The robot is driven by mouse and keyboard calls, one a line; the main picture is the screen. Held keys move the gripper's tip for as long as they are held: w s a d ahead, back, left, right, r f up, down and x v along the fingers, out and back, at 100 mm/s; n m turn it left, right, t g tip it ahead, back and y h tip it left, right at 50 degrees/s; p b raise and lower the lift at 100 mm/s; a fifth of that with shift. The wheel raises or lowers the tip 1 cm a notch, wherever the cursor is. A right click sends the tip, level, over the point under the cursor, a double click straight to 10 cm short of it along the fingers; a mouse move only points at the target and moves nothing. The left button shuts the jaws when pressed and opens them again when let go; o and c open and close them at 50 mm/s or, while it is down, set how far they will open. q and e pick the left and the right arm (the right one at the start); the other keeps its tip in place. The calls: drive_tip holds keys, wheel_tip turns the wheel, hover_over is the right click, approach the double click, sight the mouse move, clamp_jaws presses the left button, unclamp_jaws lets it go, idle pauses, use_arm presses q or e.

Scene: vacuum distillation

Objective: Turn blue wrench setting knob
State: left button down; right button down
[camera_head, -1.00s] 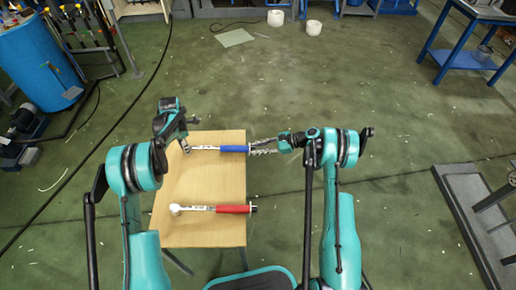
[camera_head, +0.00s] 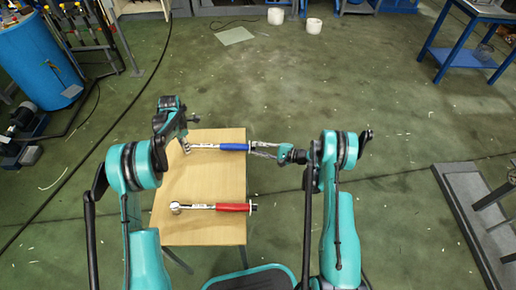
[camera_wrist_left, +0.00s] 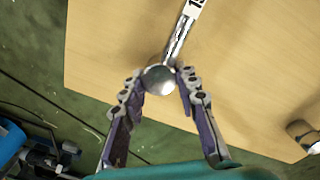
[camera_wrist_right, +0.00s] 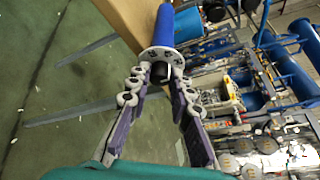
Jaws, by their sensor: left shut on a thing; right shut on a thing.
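The blue wrench (camera_head: 233,147) lies across the far part of the small wooden table (camera_head: 178,225), its blue handle to the right and its metal head to the left. My left gripper (camera_head: 186,147) is shut on the round metal head (camera_wrist_left: 160,79), as the left wrist view shows. My right gripper (camera_head: 256,149) is at the handle's right end. In the right wrist view its fingers (camera_wrist_right: 161,84) close on the setting knob (camera_wrist_right: 159,71) behind a pale round flange at the end of the blue handle (camera_wrist_right: 163,25).
A red-handled wrench (camera_head: 233,207) lies on the near part of the table, parallel to the blue one. Its head also shows in the left wrist view (camera_wrist_left: 308,135). Green floor (camera_head: 420,110) is open around the table. A grey platform (camera_head: 452,195) lies to the right.

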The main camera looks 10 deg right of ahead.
drive_tip(key=shift+n+t, duration=0.3)
drive_tip(key=shift+f, duration=0.1)
drive_tip(key=c, duration=1.3)
unclamp_jaws()
drive_tip(key=shift+c, duration=0.2)
wheel_tip(320, 180, up, 10)
